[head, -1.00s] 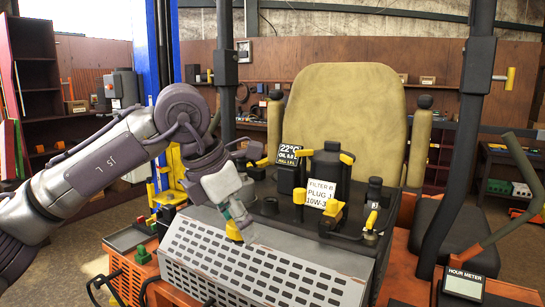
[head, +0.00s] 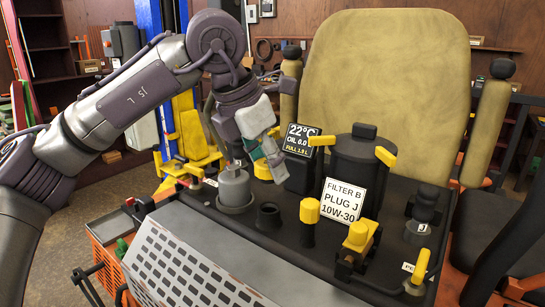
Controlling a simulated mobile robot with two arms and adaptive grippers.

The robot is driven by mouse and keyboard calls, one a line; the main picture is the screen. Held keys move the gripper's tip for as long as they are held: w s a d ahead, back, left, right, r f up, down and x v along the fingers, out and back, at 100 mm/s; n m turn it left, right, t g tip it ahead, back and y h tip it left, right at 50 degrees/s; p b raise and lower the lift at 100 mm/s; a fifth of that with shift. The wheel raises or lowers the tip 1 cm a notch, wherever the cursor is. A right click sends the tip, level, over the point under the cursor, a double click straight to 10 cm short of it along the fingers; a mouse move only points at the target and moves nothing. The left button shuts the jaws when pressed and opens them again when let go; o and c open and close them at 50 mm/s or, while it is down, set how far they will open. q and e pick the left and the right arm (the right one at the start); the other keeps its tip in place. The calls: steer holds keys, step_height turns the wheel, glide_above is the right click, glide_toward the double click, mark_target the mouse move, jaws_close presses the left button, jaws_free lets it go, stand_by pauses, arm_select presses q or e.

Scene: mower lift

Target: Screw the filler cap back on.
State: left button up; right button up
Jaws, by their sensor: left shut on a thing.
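My left gripper (head: 262,155) comes in from the upper left and is shut on a small yellow piece (head: 263,170), which looks like the filler cap; the fingers partly cover it. It is held above the black deck, near a short black neck (head: 268,216) that stands bare below and a little right of it. The cap looks apart from the neck. A grey cylinder on a flange (head: 235,187) stands just left of the neck. My right gripper is not in view.
A yellow-topped post (head: 310,211), a black canister with a label (head: 345,190) and a display (head: 301,155) reading "OIL 0.0" crowd the deck right of the gripper. More yellow-handled fittings (head: 358,236) stand farther right. The seat (head: 395,90) rises behind.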

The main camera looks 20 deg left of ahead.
mark_target(265, 181)
arm_select(q)
step_height(265, 181, down, 2)
steer(key=shift+s+f+b, duration=0.1)
steer(key=shift+f+b, duration=0.15)
steer(key=shift+b, duration=0.5)
steer(key=shift+a+b+x, duration=0.25)
steer(key=shift+b+x, duration=0.55)
steer(key=shift+x, duration=0.45)
steer(key=shift+s+f, duration=0.1)
steer(key=shift+f, duration=0.05)
steer(key=shift+s, duration=0.1)
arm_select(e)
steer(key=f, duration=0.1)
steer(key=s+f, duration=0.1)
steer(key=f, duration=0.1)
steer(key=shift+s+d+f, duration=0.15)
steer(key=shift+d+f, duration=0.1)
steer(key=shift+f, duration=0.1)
arm_select(q)
steer(key=shift+b, duration=0.35)
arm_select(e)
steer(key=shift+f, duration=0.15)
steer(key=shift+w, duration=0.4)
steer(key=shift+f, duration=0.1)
